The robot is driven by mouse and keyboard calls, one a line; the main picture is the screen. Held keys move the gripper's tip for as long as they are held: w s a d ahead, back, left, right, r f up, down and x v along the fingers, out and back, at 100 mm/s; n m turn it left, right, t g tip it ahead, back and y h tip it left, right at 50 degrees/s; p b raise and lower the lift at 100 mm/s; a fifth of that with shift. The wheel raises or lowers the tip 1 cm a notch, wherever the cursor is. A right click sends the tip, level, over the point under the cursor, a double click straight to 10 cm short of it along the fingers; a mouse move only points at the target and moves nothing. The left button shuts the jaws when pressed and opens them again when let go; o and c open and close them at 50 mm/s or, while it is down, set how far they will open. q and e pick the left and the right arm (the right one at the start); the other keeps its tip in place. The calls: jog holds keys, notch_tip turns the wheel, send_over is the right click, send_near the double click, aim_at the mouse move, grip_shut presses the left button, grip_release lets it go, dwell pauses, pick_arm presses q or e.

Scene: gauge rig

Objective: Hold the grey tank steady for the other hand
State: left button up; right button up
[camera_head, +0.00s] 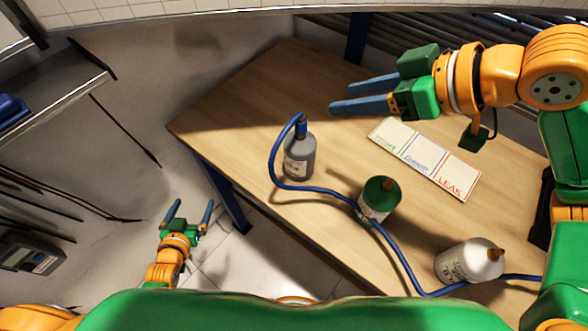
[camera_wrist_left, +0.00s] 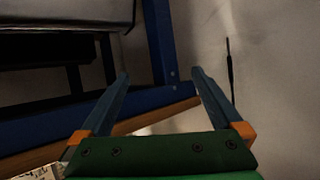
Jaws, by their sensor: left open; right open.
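The grey tank (camera_head: 299,158) stands upright on the wooden table, near its left part. A blue hose (camera_head: 278,165) is joined to its top fitting. My left gripper (camera_head: 188,212) is open and empty, off the table's left edge, below and left of the tank. In the left wrist view the left gripper (camera_wrist_left: 160,82) shows open fingers with nothing between them; the tank is not seen there. My right gripper (camera_head: 350,97) is open and empty, above the back of the table, to the upper right of the tank.
The hose runs past both. A card (camera_head: 424,158) with coloured sections, one reading LEAK, lies behind them. A blue table leg (camera_head: 230,200) stands near my left gripper.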

pick_arm(q)
jog(key=w+a+r+t, duration=0.1)
jog(key=w+r+t, duration=0.2)
jog(key=r, duration=0.4)
notch_tip(320, 180, up, 17)
jog(key=n+t+h, duration=0.4)
jog(key=n+t, duration=0.1)
jog(key=n, duration=1.8)
send_over(298, 161)
jog(key=s+a, duration=0.4)
jog(key=d+f+n, duration=0.1)
jog(key=n, duration=0.1)
jog(key=d+f+n+g, duration=0.1)
jog(key=f+n, duration=0.1)
jog(key=n, duration=0.1)
jog(key=d+f+n+g, duration=0.1)
jog(key=n, duration=0.2)
jog(key=shift+s+d+f, duration=0.15)
jog(key=shift+s, duration=0.05)
jog(key=n, duration=0.1)
jog(key=w+f+n+g, duration=0.1)
jog(key=n, duration=0.1)
jog(key=shift+w+f, duration=0.25)
jog(key=shift+f, duration=0.05)
jog(key=w, duration=0.2)
jog(key=w+d, duration=0.1)
jog(key=w, duration=0.2)
jog(key=shift+w, duration=0.35)
jog(key=shift+w+d+f, duration=0.1)
jog(key=shift+w, duration=0.35)
